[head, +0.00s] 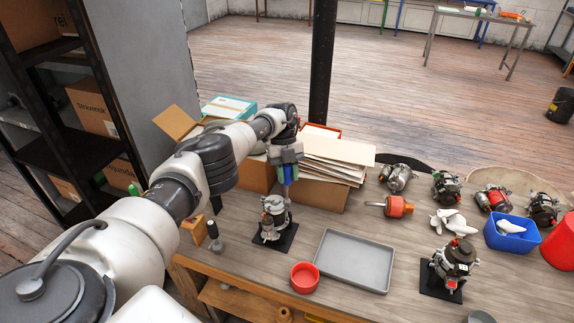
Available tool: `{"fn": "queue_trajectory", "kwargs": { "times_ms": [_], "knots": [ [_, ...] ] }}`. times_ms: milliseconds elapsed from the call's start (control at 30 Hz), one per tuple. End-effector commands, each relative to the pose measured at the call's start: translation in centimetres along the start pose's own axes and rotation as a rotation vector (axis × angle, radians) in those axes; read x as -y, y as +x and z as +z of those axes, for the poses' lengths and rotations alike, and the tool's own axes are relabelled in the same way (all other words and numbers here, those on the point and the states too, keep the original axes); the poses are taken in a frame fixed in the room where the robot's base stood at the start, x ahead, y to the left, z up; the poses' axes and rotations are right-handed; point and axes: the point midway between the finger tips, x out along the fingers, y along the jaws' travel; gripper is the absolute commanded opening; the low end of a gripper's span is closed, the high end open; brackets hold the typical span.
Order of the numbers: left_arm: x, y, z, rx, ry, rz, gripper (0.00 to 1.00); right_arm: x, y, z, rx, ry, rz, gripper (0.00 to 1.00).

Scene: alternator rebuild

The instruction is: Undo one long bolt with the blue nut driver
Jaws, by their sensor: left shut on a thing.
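My left gripper (287,160) reaches in from the left and points down, shut on the blue nut driver (289,174). Only a short blue length of the driver shows below the jaws. The driver is roughly upright above an alternator (273,206) on a black base plate (277,241). I cannot tell whether its tip touches a long bolt; the bolts are too small to make out. A second alternator (455,258) stands on another black plate at the right. My right gripper is out of view.
A grey tray (352,262) and a round red dish (304,277) lie in front on the wooden bench. Boxes and stacked folders (335,158) stand close behind the gripper. Several alternators, an orange-red tool (398,207) and a blue bin (513,239) are to the right.

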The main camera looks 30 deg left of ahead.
Motion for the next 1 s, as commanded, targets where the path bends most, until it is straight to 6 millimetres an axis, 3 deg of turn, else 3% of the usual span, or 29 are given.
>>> {"fn": "queue_trajectory", "kwargs": {
  "times_ms": [333, 433, 667, 733, 1000],
  "knots": [
    [-0.1, 0.0, 0.1, 0.001, -0.002, -0.001, 0.07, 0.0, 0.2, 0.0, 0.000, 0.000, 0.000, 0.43],
    [-0.1, -0.3, -0.1, 0.000, -0.031, -0.012, 0.07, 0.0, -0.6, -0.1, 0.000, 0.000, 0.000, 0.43],
    [-0.1, -0.9, -0.3, -0.002, -0.289, -0.122, 0.07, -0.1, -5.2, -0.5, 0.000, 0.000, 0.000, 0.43],
    [-0.1, 0.0, 0.2, 0.001, -0.363, -0.154, 0.07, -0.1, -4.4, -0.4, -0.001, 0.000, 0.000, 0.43],
    [0.0, 0.0, 0.2, 0.001, -0.657, -0.284, 0.07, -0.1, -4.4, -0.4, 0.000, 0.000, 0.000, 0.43]
  ]
}}
